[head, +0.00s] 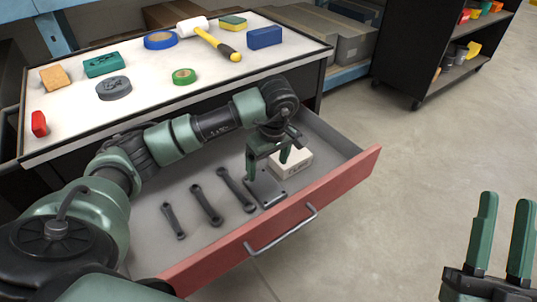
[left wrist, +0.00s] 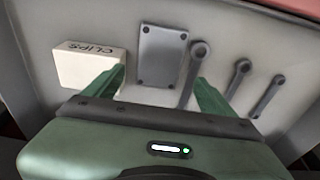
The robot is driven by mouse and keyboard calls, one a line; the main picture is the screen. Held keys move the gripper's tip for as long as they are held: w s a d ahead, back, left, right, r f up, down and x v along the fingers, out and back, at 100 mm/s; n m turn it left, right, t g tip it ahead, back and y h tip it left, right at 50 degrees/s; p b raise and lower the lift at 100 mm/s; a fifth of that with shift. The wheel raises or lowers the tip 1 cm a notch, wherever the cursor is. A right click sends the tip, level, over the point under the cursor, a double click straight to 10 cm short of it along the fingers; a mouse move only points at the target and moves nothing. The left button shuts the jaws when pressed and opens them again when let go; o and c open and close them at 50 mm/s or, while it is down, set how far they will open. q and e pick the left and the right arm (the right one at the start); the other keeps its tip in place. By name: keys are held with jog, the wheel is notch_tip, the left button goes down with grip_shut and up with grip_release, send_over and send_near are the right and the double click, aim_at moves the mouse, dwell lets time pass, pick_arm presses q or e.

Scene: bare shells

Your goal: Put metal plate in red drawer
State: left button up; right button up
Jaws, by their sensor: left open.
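The red drawer (head: 345,176) is pulled open below the workbench. The dark grey metal plate (head: 268,190) lies flat on the drawer floor, between the clips box and the nearest wrench. In the left wrist view the metal plate (left wrist: 162,57) lies ahead of the spread fingers, with holes at its corners. My left gripper (head: 265,164) is inside the drawer, pointing down, open and empty, just above or beside the plate. I cannot tell whether it touches the plate. My right gripper (head: 503,237) is at the lower right, over the floor, with its fingers apart and nothing between them.
Several wrenches (head: 206,205) lie in the drawer left of the plate. A white clips box (head: 291,161) stands behind the plate, close to the left gripper. The workbench top (head: 190,70) holds a mallet (head: 209,38), tape rolls and blocks.

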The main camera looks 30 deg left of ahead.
pick_arm(q)
jog(key=shift+d+r, duration=0.15)
jog(key=shift+r, duration=1)
pick_arm(e)
jog(key=shift+w+f+g+h, duration=0.15)
jog(key=shift+w+f+g, duration=0.4)
jog(key=shift+f, duration=0.25)
jog(key=shift+w+f+g+h, duration=0.15)
jog(key=shift+w+f+g, duration=0.35)
jog(key=shift+f, duration=0.3)
pick_arm(q)
jog(key=shift+r+p, duration=0.1)
jog(key=shift+p, duration=0.2)
